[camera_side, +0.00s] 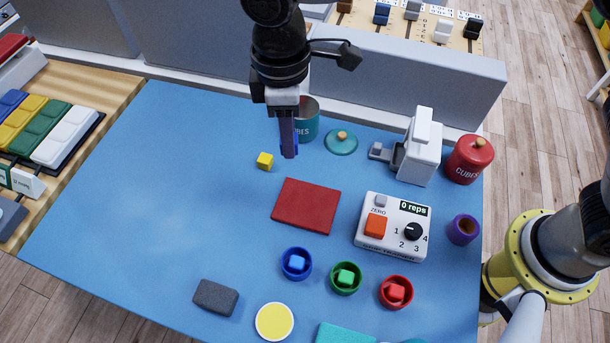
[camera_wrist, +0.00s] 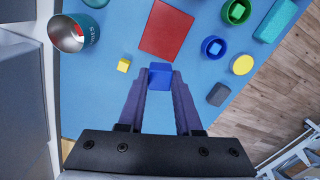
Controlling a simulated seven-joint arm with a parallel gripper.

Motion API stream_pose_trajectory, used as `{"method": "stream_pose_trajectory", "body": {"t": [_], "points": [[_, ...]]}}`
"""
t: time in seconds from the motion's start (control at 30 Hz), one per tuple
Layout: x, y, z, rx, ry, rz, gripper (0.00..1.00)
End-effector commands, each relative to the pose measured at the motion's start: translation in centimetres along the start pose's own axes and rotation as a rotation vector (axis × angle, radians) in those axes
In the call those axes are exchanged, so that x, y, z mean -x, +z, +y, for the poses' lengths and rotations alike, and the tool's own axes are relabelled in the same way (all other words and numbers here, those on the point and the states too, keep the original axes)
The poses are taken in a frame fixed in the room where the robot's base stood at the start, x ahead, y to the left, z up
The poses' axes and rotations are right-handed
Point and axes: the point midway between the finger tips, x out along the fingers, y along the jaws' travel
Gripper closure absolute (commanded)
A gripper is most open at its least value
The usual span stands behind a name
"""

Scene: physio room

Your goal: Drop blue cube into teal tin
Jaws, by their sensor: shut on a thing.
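My gripper (camera_wrist: 160,84) is shut on a blue cube (camera_wrist: 160,70), held between its fingertips in the wrist view. In the side view my gripper (camera_side: 289,152) points down and mostly hides that cube. The teal tin (camera_side: 308,116) stands upright and open just behind the gripper, partly hidden by it. In the wrist view the tin (camera_wrist: 88,30) is at the upper left, apart from the cube, with something red inside. Its teal lid (camera_side: 341,144) lies on the mat to its right. Another blue block (camera_side: 296,263) sits in a blue bowl (camera_side: 285,272).
A yellow cube (camera_side: 265,161) and a red pad (camera_side: 305,204) lie near the gripper. A white device (camera_side: 385,243), a white dispenser-like object (camera_side: 418,160) and a red tin (camera_side: 466,165) stand right. Green (camera_side: 335,287) and red bowls (camera_side: 384,302) are in front. The blue mat's left is clear.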

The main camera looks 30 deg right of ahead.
Motion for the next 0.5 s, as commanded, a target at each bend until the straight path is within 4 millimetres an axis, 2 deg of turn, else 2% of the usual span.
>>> {"method": "stream_pose_trajectory", "body": {"t": [0.03, 0.1, 0.3, 0.4, 0.5], "points": [[0.4, -0.2, 2.3, -0.011, 0.001, 0.004, 1.00], [1.1, -0.3, 5.4, -0.022, 0.001, 0.008, 1.00], [1.9, 1.0, 13.5, -0.103, 0.006, 0.021, 1.00], [1.7, 1.8, 16.5, -0.156, 0.010, 0.030, 1.00], [1.3, 2.7, 18.4, -0.193, 0.009, 0.028, 1.00]]}}
